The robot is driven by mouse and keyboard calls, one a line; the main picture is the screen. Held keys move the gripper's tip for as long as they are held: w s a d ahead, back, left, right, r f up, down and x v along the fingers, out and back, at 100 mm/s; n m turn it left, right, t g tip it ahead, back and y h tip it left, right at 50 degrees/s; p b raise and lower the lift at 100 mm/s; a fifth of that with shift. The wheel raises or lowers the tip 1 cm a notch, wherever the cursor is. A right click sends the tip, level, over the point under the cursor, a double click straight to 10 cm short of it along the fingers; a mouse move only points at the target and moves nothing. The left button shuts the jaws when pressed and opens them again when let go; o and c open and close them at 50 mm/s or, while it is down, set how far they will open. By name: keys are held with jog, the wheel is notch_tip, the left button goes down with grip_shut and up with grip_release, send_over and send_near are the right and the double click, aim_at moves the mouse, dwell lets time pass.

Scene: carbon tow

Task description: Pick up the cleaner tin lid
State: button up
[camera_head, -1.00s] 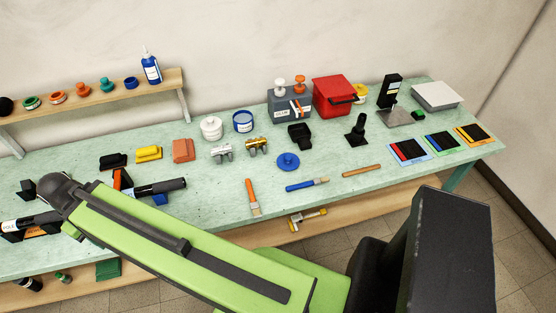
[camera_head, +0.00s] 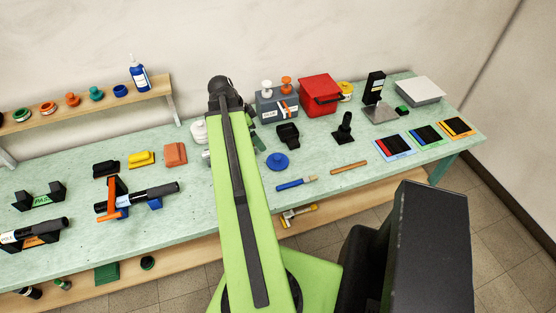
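A round blue lid (camera_head: 277,161) with a small raised knob lies flat on the bench, just right of my green arm. It looks like the cleaner tin lid, though I can read no label on it. My gripper is at the far end of the arm, beyond the dark wrist joint. A dark part (camera_head: 255,112) shows just right of the arm there, and may be a piece of it. The lid is apart from my arm. The blue tin is hidden behind the arm.
A paintbrush (camera_head: 296,183) and wooden stick (camera_head: 349,167) lie in front of the lid. A black scoop-like piece (camera_head: 288,135) and grey box (camera_head: 276,107) stand behind it. A red box (camera_head: 321,94) and black stand (camera_head: 343,127) are to the right. A white pot (camera_head: 199,132) is left of my arm.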

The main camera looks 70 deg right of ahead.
jog(key=b, duration=1.2)
send_near(275, 157)
jog(key=x, duration=0.5)
jog(key=shift+a, duration=0.2)
jog(key=b+x, duration=0.4)
jog(key=x, duration=0.1)
jog(key=shift+f+b, duration=0.2)
jog(key=shift+b, duration=0.1)
jog(key=shift+r, duration=0.2)
jog(key=c, duration=1.2)
jog(key=shift+c, duration=0.2)
jog(key=shift+r+p, duration=0.15)
jog(key=shift+p, duration=0.2)
